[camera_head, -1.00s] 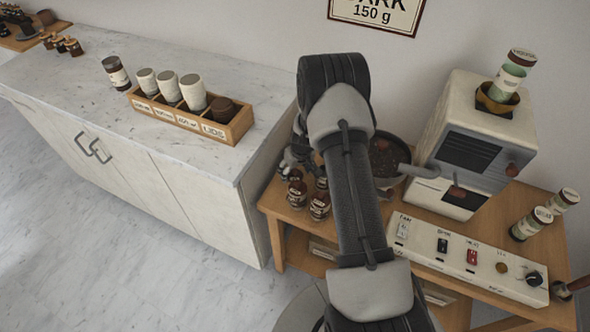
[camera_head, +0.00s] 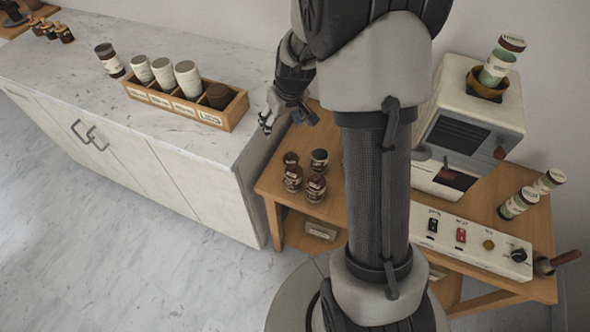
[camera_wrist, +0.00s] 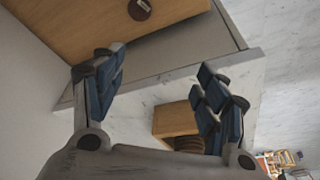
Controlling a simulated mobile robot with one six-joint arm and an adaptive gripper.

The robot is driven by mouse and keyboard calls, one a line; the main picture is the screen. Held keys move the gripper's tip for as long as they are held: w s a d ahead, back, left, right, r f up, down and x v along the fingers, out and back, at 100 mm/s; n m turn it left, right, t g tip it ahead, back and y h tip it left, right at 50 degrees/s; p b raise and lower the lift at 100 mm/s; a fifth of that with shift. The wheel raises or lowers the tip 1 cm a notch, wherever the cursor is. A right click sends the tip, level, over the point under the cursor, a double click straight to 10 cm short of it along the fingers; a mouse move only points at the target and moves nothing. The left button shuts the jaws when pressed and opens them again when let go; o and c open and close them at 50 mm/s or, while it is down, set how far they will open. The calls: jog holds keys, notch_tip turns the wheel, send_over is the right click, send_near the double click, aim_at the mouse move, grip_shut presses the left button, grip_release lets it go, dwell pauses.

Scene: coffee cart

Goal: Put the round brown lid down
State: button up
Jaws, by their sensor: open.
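My gripper (camera_head: 284,118) is open, with nothing between its fingers. In the head view it is above the gap between the marble counter and the wooden table. Its spread fingers (camera_wrist: 158,88) also show in the wrist view. A round brown lid (camera_wrist: 139,9) shows at the top edge of the wrist view, over the wooden surface and away from the fingers. In the head view several small jars with brown tops (camera_head: 315,183) stand on the table below the gripper. I cannot tell which top is that lid. More brown lids (camera_head: 219,95) sit in the tray's end compartment.
A wooden tray (camera_head: 186,112) with white cups stands on the marble counter (camera_head: 60,75). The table (camera_head: 270,187) also carries a switch panel (camera_head: 470,243), a cream machine (camera_head: 468,110) and striped cups (camera_head: 519,203). My arm hides the middle of the table.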

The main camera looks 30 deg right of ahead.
jog(key=s+a+r, duration=0.5)
jog(key=r, duration=0.4)
jog(key=s+a+r, duration=0.2)
jog(key=s+r, duration=0.1)
jog(key=s, duration=0.5)
jog(key=s+a+r, duration=0.2)
jog(key=s+r, duration=0.1)
jog(key=s, duration=0.4)
jog(key=s+a+r+t, duration=0.1)
jog(key=s+a+r, duration=0.1)
jog(key=s, duration=0.6)
jog(key=shift+v, duration=0.75)
